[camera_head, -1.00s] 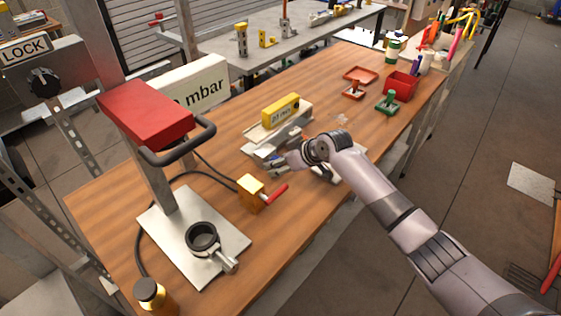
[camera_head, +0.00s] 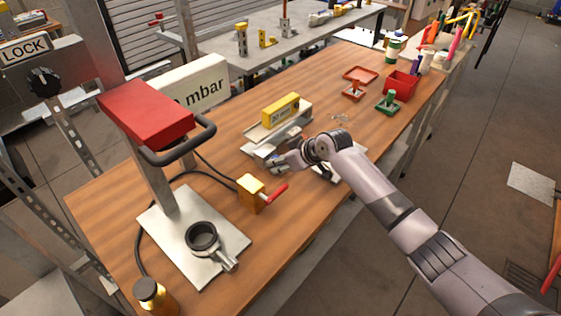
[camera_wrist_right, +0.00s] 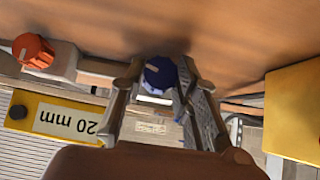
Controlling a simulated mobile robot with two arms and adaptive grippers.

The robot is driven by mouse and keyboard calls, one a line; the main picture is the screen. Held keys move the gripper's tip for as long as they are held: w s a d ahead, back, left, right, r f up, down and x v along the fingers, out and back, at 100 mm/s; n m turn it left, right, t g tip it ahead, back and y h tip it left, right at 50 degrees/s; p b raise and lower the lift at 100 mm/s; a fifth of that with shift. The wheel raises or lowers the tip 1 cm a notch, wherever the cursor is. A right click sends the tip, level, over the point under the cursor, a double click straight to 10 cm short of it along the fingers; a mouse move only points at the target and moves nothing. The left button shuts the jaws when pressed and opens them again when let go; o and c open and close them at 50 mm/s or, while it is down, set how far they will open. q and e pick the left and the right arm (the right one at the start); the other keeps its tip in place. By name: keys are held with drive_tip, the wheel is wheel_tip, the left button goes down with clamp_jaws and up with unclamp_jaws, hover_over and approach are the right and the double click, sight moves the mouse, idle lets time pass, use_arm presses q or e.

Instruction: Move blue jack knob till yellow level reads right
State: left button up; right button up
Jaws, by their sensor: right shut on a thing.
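The yellow level (camera_head: 281,109), with a white label, sits on a light bar on the wooden bench in the head view. In the right wrist view the level (camera_wrist_right: 18,112) shows at the lower left, its label reading "20 mm" upside down. The blue jack knob (camera_wrist_right: 159,73) is between the fingertips of my right gripper (camera_wrist_right: 160,84), which is shut on it. In the head view my right gripper (camera_head: 276,162) is at the near side of the level's stand, and the knob is mostly hidden there. I cannot read the level's bubble. My left gripper is not in view.
An orange knob (camera_wrist_right: 33,50) is left of the blue one in the wrist view. A yellow block with red handle (camera_head: 251,193) stands near my gripper. A red-topped press (camera_head: 147,114) stands at left. A red bin (camera_head: 400,87) is at the bench's far end.

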drive_tip(key=g+y+b, duration=0.1)
drive_tip(key=m+b, duration=0.1)
drive_tip(key=shift+w+d+f+g+y+b, duration=0.15)
drive_tip(key=shift+w+f+g+y+b, duration=0.05)
drive_tip(key=shift+f+g+y+b, duration=0.2)
drive_tip(key=shift+r+m+y, duration=0.3)
drive_tip(key=shift+m, duration=0.1)
drive_tip(key=o, duration=1.1)
drive_tip(key=shift+o, duration=0.2)
drive_tip(key=shift+d+r, duration=0.15)
drive_tip(key=v, duration=1.1)
drive_tip(key=shift+d+r, duration=0.3)
